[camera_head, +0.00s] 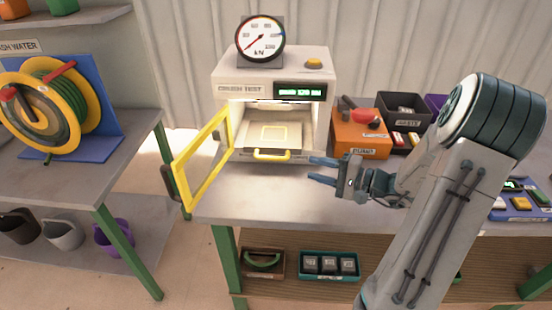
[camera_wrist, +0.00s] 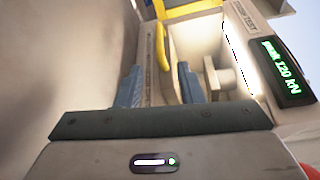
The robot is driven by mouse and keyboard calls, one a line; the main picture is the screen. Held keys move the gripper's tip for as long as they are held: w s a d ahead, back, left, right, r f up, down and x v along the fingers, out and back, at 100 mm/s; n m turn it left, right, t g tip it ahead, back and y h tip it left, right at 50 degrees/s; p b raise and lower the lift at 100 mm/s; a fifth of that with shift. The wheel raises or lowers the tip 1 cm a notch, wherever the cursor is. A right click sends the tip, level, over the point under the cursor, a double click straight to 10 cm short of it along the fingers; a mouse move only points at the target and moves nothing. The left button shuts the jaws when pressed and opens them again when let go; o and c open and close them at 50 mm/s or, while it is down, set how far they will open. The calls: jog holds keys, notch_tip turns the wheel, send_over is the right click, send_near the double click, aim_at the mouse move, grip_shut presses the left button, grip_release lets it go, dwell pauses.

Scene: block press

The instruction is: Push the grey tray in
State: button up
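The grey tray (camera_head: 252,141) lies in the lit lower opening of the white press (camera_head: 223,78), with a yellow square outline on top. Its yellow handle (camera_head: 271,155) faces the front; how far the tray stands out is hard to tell. The handle also shows in the wrist view (camera_wrist: 162,45), beyond the fingers. My gripper (camera_head: 317,170) is open and empty, in front and to the right of the handle, apart from it. Its two blue fingers are spread in the wrist view (camera_wrist: 158,85). No block is visible on the tray.
The yellow-framed door (camera_head: 183,187) stands open at the press's left. An orange bin (camera_head: 361,142) and a dark waste box (camera_head: 403,112) stand to the right. The press display (camera_head: 300,91) is lit green, below a dial gauge (camera_head: 261,38). The bench in front is clear.

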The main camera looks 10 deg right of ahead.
aim_at(275, 158)
jog(key=p+x, duration=0.1)
jog(key=x, duration=1.1)
jog(key=shift+w+a, duration=0.2)
jog(key=shift+a, duration=0.15)
grip_shut()
